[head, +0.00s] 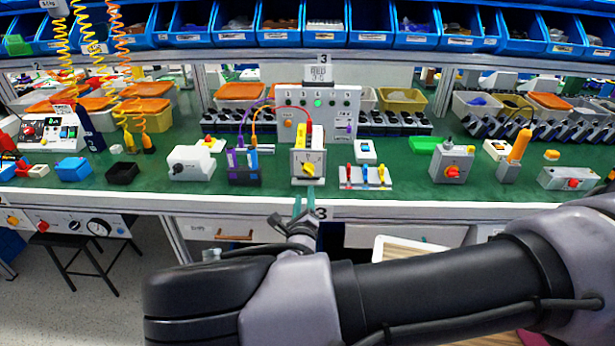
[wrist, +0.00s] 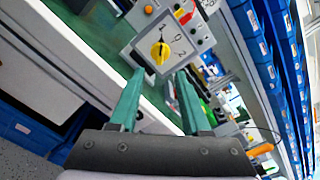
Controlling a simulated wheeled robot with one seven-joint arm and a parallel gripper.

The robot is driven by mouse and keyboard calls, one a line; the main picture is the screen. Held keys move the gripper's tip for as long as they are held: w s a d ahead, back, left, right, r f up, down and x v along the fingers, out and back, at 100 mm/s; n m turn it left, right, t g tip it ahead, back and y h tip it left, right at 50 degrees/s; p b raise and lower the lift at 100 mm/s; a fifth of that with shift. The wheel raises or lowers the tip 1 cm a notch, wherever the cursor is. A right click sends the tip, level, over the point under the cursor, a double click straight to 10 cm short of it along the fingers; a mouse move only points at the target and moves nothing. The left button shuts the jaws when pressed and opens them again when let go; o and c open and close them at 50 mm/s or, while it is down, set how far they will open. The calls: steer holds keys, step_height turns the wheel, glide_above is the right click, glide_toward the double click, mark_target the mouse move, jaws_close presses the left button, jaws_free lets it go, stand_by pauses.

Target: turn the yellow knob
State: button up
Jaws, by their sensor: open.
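The yellow knob (head: 309,169) is on the front of a white switch box at the middle of the green bench. In the wrist view, the yellow knob (wrist: 160,53) sits on a white dial face with black numbers, seen tilted. My gripper (head: 304,193) is in front of and slightly below the switch box in the head view. In the wrist view, my gripper (wrist: 160,74) has its two green fingers apart, with nothing between them. The knob shows just beyond the gap between the fingertips. No contact with the knob is visible.
A dark holder with purple parts (head: 244,168) stands left of the switch box. A tray with red and yellow levers (head: 366,178) stands to the right. A grey box with an orange-red knob (head: 452,171) is farther right. The bench's white front edge (head: 400,208) runs below.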

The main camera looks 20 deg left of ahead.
mark_target(306, 172)
steer(key=x, duration=1)
steer(key=shift+w, duration=0.3)
jaws_close()
